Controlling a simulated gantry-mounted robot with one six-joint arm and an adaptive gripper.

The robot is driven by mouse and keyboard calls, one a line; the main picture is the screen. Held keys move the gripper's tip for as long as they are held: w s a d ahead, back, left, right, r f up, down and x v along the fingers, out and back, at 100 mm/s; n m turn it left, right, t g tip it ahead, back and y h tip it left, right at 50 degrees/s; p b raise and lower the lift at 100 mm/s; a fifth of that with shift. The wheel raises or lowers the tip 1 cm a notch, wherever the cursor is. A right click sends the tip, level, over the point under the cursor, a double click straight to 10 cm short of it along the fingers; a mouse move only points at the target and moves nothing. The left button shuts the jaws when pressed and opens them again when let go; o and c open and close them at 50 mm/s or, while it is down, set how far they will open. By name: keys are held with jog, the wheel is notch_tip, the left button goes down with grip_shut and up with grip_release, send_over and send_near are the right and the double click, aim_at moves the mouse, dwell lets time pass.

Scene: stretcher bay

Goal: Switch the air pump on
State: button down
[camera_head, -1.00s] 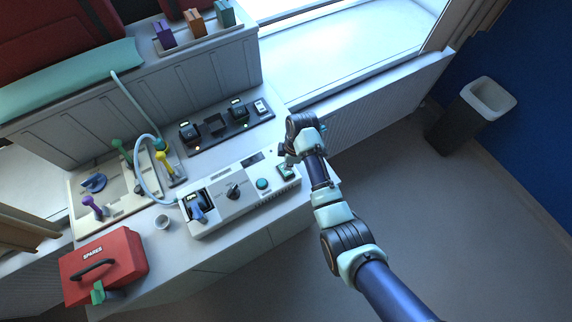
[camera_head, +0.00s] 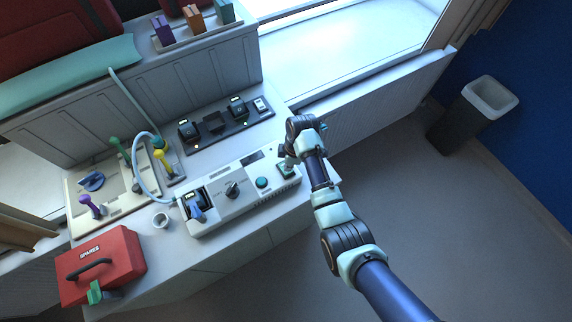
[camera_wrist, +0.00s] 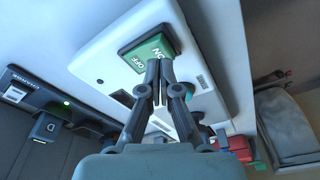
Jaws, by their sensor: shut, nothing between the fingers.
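The air pump (camera_head: 222,213) is a long white unit on the bench, with a dark knob, a round teal button and a switch at its right end. The green rocker switch (camera_wrist: 151,54), marked ON and OFF, shows in the wrist view. My gripper (camera_head: 287,165) is over the pump's right end in the head view. In the wrist view my gripper (camera_wrist: 160,66) is shut and empty, its tips at the ON end of the switch. I cannot tell whether the tips touch it or whether it is pressed.
A dark charging strip (camera_head: 217,124) with several devices lies behind the pump. A red SPARES case (camera_head: 101,264) and a small cup (camera_head: 161,221) stand to the left. A pale board (camera_head: 120,203) holds coloured valves. Open floor lies right.

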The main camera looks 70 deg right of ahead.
jog(key=shift+f+b, duration=0.8)
jog(key=shift+f, duration=0.35)
dwell(0.9)
notch_tip(320, 180, up, 7)
jog(key=p, duration=0.7)
jog(key=shift+r, duration=0.15)
dwell(0.4)
